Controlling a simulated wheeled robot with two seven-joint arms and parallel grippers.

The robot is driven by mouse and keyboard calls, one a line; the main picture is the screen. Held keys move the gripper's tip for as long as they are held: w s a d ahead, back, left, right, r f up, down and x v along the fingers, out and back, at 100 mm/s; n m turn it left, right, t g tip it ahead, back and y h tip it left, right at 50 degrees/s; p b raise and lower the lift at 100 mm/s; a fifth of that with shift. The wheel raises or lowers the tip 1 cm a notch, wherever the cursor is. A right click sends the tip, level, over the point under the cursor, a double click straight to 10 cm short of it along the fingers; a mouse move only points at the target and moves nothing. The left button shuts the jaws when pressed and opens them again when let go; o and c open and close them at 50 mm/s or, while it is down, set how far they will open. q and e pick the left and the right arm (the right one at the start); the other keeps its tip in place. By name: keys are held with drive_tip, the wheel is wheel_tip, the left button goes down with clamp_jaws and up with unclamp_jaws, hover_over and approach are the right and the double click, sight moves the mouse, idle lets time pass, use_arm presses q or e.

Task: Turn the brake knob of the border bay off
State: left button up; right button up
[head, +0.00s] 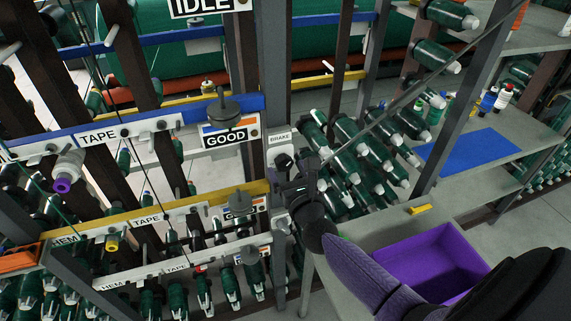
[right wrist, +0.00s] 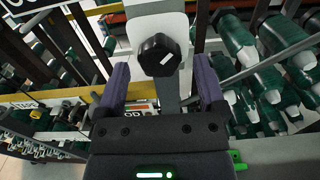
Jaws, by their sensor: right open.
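A black brake knob (right wrist: 160,55) with a short slanted white mark sits on a white plate (right wrist: 158,22). In the head view the knob (head: 284,160) shows under a white BRAKE label (head: 280,139) on a grey post. My right gripper (head: 297,186) is just in front of the knob, partly covering the area below it. In the right wrist view its two purple fingers (right wrist: 162,82) stand open to the left and right of the knob, with gaps on both sides. No bay name reading "border" can be read. My left gripper is not in view.
Signs reading GOOD (head: 226,136) and IDLE (head: 205,5) hang on the frame, with TAPE and HEM rails at left. Green bobbins crowd behind the post. A purple bin (head: 430,262) and a shelf with a blue mat (head: 466,152) are at right.

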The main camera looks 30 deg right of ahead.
drive_tip(key=shift+x, duration=1.05)
clamp_jaws()
